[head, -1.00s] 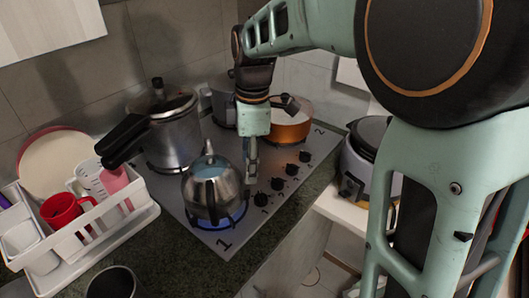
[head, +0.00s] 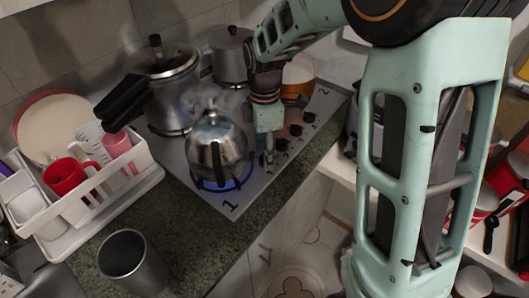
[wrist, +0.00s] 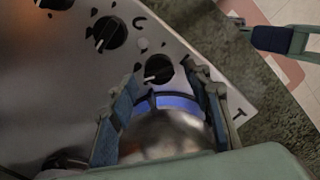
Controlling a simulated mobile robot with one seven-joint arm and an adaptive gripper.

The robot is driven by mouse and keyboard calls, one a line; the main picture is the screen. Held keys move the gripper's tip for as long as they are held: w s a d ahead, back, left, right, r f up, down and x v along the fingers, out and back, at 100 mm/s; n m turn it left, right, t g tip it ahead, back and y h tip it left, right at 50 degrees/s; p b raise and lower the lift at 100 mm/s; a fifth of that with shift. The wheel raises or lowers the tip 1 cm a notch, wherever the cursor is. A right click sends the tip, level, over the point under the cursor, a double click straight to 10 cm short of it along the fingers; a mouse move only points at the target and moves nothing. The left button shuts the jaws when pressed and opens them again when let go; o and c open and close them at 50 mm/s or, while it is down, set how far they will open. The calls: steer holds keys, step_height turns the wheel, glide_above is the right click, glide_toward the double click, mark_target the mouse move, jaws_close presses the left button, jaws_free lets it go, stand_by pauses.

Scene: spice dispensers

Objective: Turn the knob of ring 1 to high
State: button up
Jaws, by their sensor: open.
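The stove (head: 243,190) has a row of black knobs along its right side. Ring 1 is at the corner marked 1, with a blue flame (head: 232,184) under a steaming metal kettle (head: 217,155). My gripper (head: 269,160) points down beside the kettle, over the front end of the knob row. The wrist view shows its fingers (wrist: 163,80) open, on either side of the nearest black knob (wrist: 158,69). I cannot tell whether they touch it. This knob is hidden behind my gripper in the head view.
A pressure cooker (head: 172,103) and an orange-brown pot (head: 298,76) stand on the stove. A white dish rack (head: 70,222) and a metal cup (head: 130,262) are on the counter to the left. More knobs (wrist: 110,32) lie close to my fingers.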

steer(key=shift+f, duration=0.35)
steer(key=shift+c, duration=0.4)
steer(key=c, duration=1.1)
steer(key=shift+m, duration=1.4)
steer(key=o, duration=1.2)
step_height(320, 180, up, 12)
steer(key=shift+r, duration=0.1)
steer(key=shift+w, duration=0.1)
